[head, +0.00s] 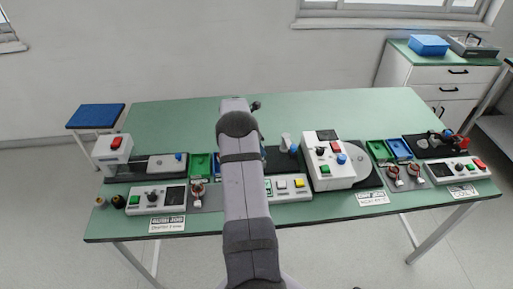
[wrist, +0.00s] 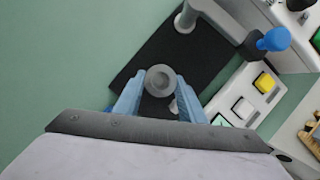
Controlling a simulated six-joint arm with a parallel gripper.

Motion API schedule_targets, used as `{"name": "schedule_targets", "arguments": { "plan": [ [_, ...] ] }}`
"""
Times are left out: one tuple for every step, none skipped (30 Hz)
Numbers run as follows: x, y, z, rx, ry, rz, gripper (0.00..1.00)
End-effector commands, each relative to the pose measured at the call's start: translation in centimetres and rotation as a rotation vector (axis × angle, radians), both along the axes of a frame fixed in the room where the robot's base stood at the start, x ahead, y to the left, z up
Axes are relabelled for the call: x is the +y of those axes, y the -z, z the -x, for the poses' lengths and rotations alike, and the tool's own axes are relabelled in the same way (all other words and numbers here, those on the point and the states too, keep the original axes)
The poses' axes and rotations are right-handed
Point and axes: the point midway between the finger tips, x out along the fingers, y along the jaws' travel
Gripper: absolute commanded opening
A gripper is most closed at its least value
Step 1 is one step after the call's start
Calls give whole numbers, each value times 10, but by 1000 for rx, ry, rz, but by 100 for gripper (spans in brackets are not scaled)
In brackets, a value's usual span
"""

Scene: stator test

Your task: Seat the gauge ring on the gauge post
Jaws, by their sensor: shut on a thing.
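My gripper (wrist: 158,97) shows in the wrist view, with its two blue fingers shut on a grey gauge ring (wrist: 160,71). The ring has a round recess facing the camera and is over a black base plate (wrist: 141,60). A small pale piece (wrist: 173,107) shows between the fingers below the ring; I cannot tell if it is the gauge post. A grey round-ended part (wrist: 185,20) stands at the plate's far edge, apart from the ring. In the head view my arm hides the gripper and ring, and I cannot make out the post.
A grey lever arm with a blue knob (wrist: 275,40) is to the right of the ring. A button box with a yellow button (wrist: 264,82) lies close on the right. A white control box (head: 331,172) stands right of my arm. The green table (head: 340,112) is clear at the back.

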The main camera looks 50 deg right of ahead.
Motion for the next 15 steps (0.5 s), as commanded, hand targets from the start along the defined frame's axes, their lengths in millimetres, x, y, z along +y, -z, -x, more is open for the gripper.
{"name": "schedule_targets", "arguments": {
  "plan": [
    [-1, -1, 0, -1, -1, 2, 4],
    [-1, -1, 0, -1, -1, 2, 4],
    [-1, -1, -1, -2, -1, 1, 4],
    [-1, -1, -1, -2, -1, 1, 4],
    [-1, -1, -1, -2, -1, 1, 4],
    [0, 0, -1, -2, -1, 1, 4],
    [-1, 0, -1, -2, -1, 1, 4],
    [0, 1, 0, -1, 0, 1, 4],
    [0, 2, 0, -1, 0, 1, 4],
    [0, 3, 0, -1, 0, 1, 4],
    [0, 3, 0, -1, 0, 1, 4],
    [0, 4, 0, -1, 0, 1, 4],
    [0, 5, -1, -1, 0, 1, 4],
    [0, 6, -1, -2, -1, 1, 4],
    [0, 6, -1, -1, -1, 2, 4]
  ]
}}
